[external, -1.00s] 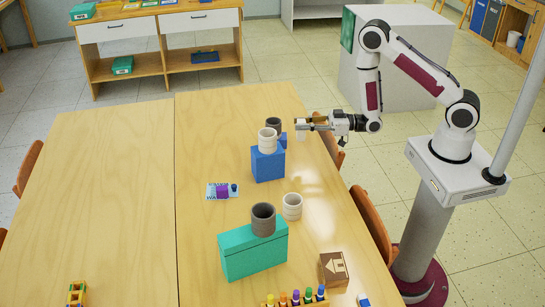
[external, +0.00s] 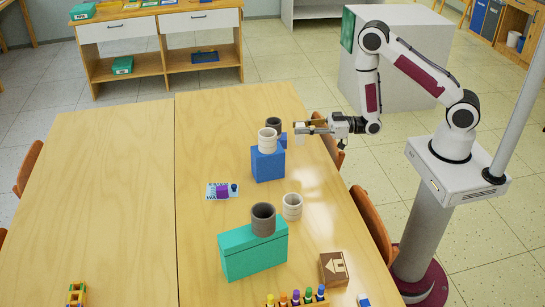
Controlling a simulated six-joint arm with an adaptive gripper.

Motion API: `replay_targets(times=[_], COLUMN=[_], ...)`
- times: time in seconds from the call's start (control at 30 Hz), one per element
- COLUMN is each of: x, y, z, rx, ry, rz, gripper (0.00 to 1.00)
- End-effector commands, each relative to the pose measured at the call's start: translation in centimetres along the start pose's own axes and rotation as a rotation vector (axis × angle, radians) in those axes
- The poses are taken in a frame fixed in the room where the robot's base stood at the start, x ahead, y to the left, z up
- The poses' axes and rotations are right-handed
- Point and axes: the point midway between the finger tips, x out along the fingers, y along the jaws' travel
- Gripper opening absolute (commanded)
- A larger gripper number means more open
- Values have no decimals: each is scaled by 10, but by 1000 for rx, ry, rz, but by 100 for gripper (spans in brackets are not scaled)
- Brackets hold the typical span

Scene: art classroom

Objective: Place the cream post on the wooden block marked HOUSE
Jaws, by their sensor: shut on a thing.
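The wooden block with a light house picture (external: 334,268) sits on the table near its right edge, at the front. My gripper (external: 303,127) is over the far right part of the table, shut on a small cream post (external: 300,138). The post shows pale between and just below the fingers, and is partly hidden by them. My gripper is far behind the house block in the picture. The block's top looks clear.
A cream cup (external: 268,140) stands on a blue block (external: 267,165), with a grey cup (external: 273,125) behind it. Another grey cup (external: 263,219) stands on a teal box (external: 252,252), beside a cream cup (external: 292,206). Several colored pegs (external: 296,298) stand at the front.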

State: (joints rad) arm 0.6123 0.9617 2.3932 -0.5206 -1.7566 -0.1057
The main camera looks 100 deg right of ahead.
Motion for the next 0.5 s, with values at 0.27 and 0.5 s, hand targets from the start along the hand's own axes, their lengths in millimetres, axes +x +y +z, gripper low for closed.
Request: replay_targets(times=[0.27,0.5], x=[17,28], y=[-64,-127], z=[-7,-15], rx=[0,0], ry=[1,2], rz=[-120,-234], gripper=[0,0])
